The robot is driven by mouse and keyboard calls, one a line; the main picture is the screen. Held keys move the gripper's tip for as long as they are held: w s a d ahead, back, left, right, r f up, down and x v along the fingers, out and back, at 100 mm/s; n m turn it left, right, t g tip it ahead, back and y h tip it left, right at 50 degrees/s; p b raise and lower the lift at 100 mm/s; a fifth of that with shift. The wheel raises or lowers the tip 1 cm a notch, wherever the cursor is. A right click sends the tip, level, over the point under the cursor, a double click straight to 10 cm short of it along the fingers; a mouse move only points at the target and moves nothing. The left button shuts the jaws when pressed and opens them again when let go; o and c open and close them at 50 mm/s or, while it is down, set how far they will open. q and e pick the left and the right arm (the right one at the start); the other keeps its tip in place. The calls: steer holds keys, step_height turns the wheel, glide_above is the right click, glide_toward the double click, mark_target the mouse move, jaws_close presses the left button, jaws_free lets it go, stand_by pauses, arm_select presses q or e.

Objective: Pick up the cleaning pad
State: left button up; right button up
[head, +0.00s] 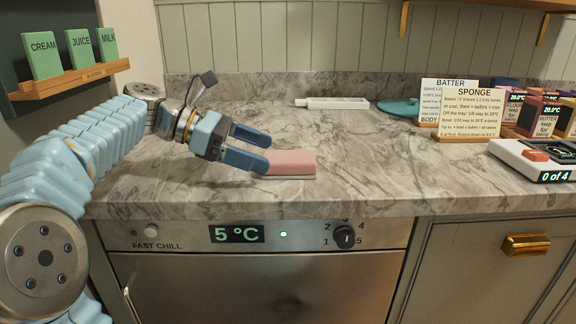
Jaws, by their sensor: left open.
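A pink cleaning pad (292,161) with a pale underside lies flat on the marble counter, near its front edge. My left gripper (268,151) reaches in from the left just above the counter. Its two fingers are spread apart and nothing is held between them. The nearer fingertip is at the pad's left end and overlaps it in the picture; I cannot tell if they touch. The farther fingertip is behind and left of the pad. My right gripper is not in view.
A white tray (332,103) and a teal round lid (399,107) lie at the back of the marble counter (370,160). Recipe cards (470,113), small labelled boxes and a white counter device (540,160) stand at the right. The counter right of the pad is clear.

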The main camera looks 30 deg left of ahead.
mark_target(283, 156)
arm_select(q)
steer(key=x, duration=0.6)
steer(key=shift+w+d+r, duration=0.1)
steer(key=shift+w, duration=0.35)
steer(key=c, duration=1)
